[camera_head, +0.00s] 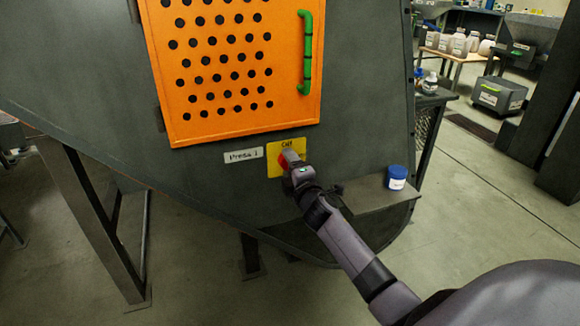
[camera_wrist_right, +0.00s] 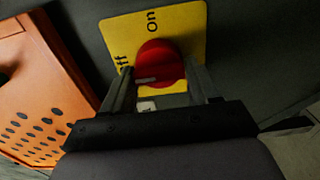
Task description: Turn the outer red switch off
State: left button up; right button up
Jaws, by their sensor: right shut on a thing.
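The red switch (camera_wrist_right: 160,64) is a round knob on a yellow plate (camera_wrist_right: 188,20) marked On and Off. The plate (camera_head: 273,168) is fixed to the grey machine side, below the orange door, and only a bit of the red switch (camera_head: 283,162) shows past my gripper. My right gripper (camera_head: 289,158) is at the plate. In the right wrist view its two fingers (camera_wrist_right: 160,85) lie on either side of the red knob, shut on it. A pale mark on the knob points toward the Off side. My left gripper is not in view.
A perforated orange door (camera_head: 235,100) with a green handle (camera_head: 306,50) is above the switch. A "Press 1" label (camera_head: 243,155) is to its left. A blue-lidded jar (camera_head: 397,177) stands on a grey ledge (camera_head: 365,201) to the right, near my right arm.

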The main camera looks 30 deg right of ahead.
jog(key=o, duration=0.9)
jog(key=shift+o, duration=0.2)
jog(key=shift+s, duration=0.1)
jog(key=p+v, duration=0.1)
jog(key=v, duration=0.6)
jog(key=shift+f, duration=0.1)
